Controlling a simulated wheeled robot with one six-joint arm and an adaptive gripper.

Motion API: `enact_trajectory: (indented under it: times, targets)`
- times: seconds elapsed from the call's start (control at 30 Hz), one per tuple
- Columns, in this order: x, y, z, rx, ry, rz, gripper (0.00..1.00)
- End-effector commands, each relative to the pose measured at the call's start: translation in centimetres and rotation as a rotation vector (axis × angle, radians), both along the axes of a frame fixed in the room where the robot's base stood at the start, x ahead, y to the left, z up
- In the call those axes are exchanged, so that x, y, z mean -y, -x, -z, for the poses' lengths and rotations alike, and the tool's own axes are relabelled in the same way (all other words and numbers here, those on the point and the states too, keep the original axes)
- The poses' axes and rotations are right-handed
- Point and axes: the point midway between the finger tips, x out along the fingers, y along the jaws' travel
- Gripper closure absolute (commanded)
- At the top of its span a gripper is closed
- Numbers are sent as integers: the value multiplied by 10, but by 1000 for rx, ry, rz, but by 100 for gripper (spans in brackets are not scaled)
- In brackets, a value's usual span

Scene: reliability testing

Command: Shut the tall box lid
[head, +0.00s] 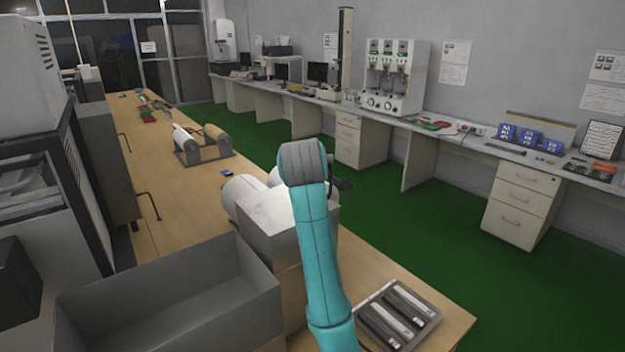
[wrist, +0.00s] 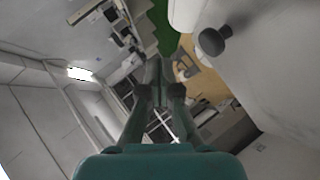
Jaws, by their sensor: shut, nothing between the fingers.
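A pale box-shaped unit (head: 285,225) with rounded white parts stands on the wooden bench, partly hidden behind my arm. I cannot tell for certain whether it is the tall box, or make out its lid. In the wrist view a large pale surface (wrist: 275,65) with a dark round knob (wrist: 212,42) fills the right side, close to the camera. My gripper (wrist: 165,72) is shut and empty, pointing away from the camera, with the pale surface to its right. I cannot tell whether they touch. In the head view my arm hides most of the gripper.
An open grey bin (head: 170,305) stands at the front left of the bench. A slotted tray (head: 398,315) lies at the front right. A two-roller stand (head: 203,145) is farther back. Tall machines line the left side. The green aisle (head: 425,225) is clear.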

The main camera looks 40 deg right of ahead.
Motion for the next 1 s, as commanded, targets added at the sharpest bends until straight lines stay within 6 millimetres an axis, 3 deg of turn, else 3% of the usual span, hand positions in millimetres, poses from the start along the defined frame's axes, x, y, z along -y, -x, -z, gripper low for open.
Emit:
enact_trajectory:
  times: [0.2,0.47,1.0]
  targets:
    - [-2,34,-35,5,1,1,100]
    - [-3,63,-63,3,1,1,100]
    - [-3,71,-70,0,-1,1,100]
